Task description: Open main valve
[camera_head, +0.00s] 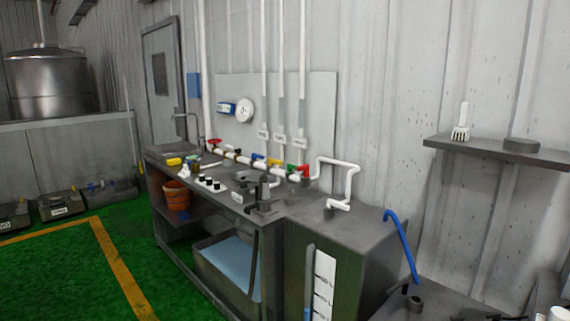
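A white pipe (235,156) runs along the back of a dark workbench and carries several coloured valves. A red round handle (214,141) sits at its left end. No readable label shows which one is the main valve, and whether each is open or shut is too small to tell. Neither of my grippers can be made out in this view.
The workbench (275,214) stands against the wall beside a grey tank (350,235) with a level scale. A blue hose (402,243) and wall shelf (500,150) are at right. An orange pot (176,196) is under the bench. Green floor (60,275) is clear at left.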

